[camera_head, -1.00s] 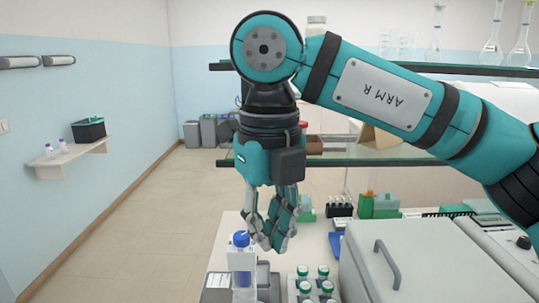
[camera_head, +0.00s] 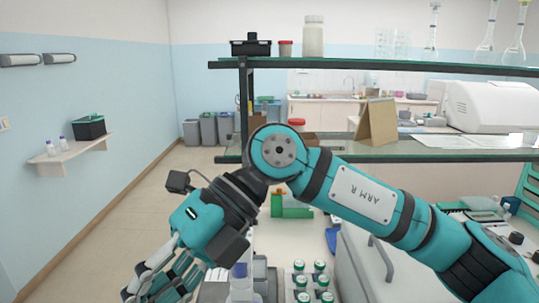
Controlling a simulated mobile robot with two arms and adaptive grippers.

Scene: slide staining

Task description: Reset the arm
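My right arm (camera_head: 365,197), teal and marked "ARM R", comes in from the right and bends at a round joint near the picture's middle. Its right gripper (camera_head: 158,284) hangs tilted down to the left, over the floor beside the bench. Nothing shows between its fingers, but they overlap in view and their tips are near the bottom edge, so I cannot tell how far apart they are. My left gripper is not in view.
A blue-capped bottle (camera_head: 240,284) stands close to the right wrist, partly hidden. Several green-and-white capped bottles (camera_head: 320,281) stand right of it. A grey lidded machine (camera_head: 362,265) sits below the arm. A shelf (camera_head: 400,152) crosses behind; floor at left is clear.

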